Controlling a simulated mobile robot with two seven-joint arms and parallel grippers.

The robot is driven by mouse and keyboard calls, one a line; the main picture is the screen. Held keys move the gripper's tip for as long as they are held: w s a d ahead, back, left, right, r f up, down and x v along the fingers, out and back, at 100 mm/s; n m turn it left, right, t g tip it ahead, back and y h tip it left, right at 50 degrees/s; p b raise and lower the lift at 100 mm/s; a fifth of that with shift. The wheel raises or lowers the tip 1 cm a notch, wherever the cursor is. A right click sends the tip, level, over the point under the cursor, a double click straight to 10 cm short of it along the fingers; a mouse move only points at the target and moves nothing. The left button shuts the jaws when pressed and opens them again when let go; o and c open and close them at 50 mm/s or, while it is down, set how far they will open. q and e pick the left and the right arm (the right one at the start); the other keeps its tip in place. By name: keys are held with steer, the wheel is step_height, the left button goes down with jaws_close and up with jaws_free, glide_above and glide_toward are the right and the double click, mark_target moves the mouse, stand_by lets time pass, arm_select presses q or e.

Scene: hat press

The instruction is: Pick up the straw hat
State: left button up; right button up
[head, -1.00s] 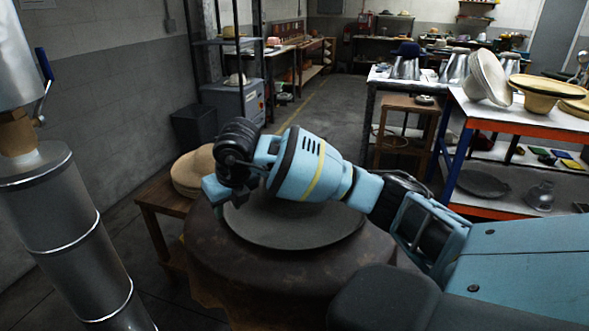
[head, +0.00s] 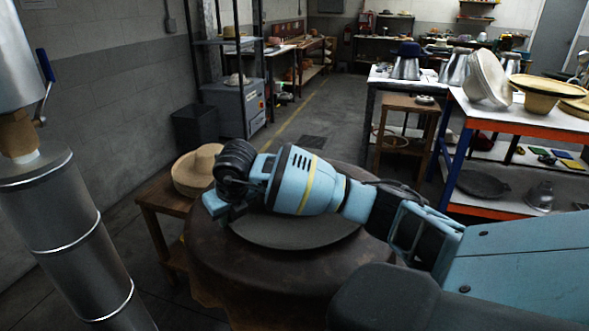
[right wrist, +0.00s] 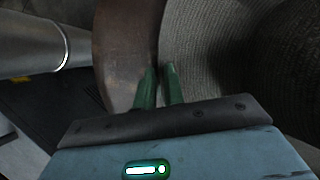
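A grey woven hat (head: 300,232), the likely straw hat, lies on a round brown base (head: 225,255) in the middle of the head view. My right arm hides much of it. My right gripper (head: 220,215) is low at the hat's left side. In the right wrist view its two green fingers (right wrist: 160,85) stand a narrow gap apart at the edge of the woven brim (right wrist: 205,60), one over the brown base and one over the brim. I see nothing between them. Contact cannot be made out. My left gripper is out of view.
Tan straw hats (head: 196,170) lie on a small wooden table (head: 160,200) left of the base. A metal pipe (head: 65,235) rises at the left. An orange-edged table (head: 530,118) with several hats stands at the right.

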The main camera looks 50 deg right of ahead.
jaws_close()
step_height(320, 180, up, 10)
stand_by(0.5)
steer(key=shift+f, duration=0.1)
